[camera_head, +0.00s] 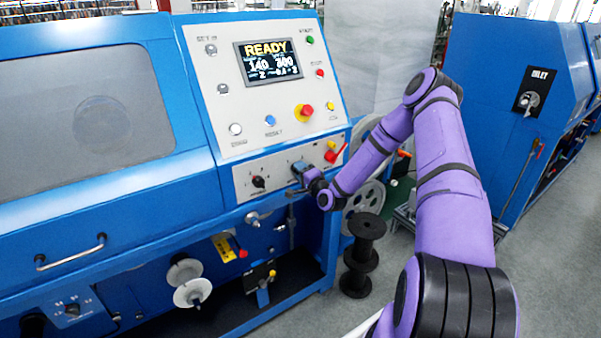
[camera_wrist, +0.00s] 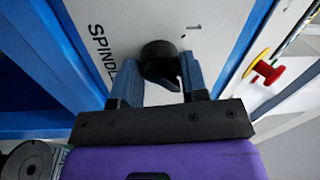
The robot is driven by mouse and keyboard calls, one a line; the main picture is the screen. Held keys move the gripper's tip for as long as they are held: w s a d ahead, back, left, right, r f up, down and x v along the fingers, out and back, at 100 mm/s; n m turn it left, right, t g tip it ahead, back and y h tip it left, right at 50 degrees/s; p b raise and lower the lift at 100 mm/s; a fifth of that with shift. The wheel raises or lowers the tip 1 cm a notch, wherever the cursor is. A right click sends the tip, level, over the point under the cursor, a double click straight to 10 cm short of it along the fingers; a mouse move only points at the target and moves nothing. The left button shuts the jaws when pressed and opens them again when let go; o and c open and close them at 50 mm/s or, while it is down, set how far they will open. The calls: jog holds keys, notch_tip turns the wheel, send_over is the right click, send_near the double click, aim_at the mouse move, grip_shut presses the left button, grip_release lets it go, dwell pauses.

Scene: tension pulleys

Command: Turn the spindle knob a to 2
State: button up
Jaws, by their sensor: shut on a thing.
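The spindle knob (camera_wrist: 158,58) is black and round with a raised grip bar. It sits on a light grey panel printed "SPINDL…" in the wrist view. My gripper (camera_wrist: 161,66) has its two blue fingers on either side of the knob and is shut on it. The knob's grip bar slants toward the lower right in the wrist view. In the head view my gripper (camera_head: 303,171) is at the lower control panel (camera_head: 277,178) and covers the knob. Small marks show above the knob in the wrist view, too small to read surely.
Another black knob (camera_head: 258,182) is left of my gripper. The display (camera_head: 269,63) reads READY.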

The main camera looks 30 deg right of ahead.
jog(key=o, duration=0.9)
jog(key=shift+s, duration=0.1)
jog(key=s, duration=1)
jog(key=shift+s+d+f, duration=0.2)
jog(key=shift+s+f, duration=0.15)
jog(key=shift+f, duration=0.05)
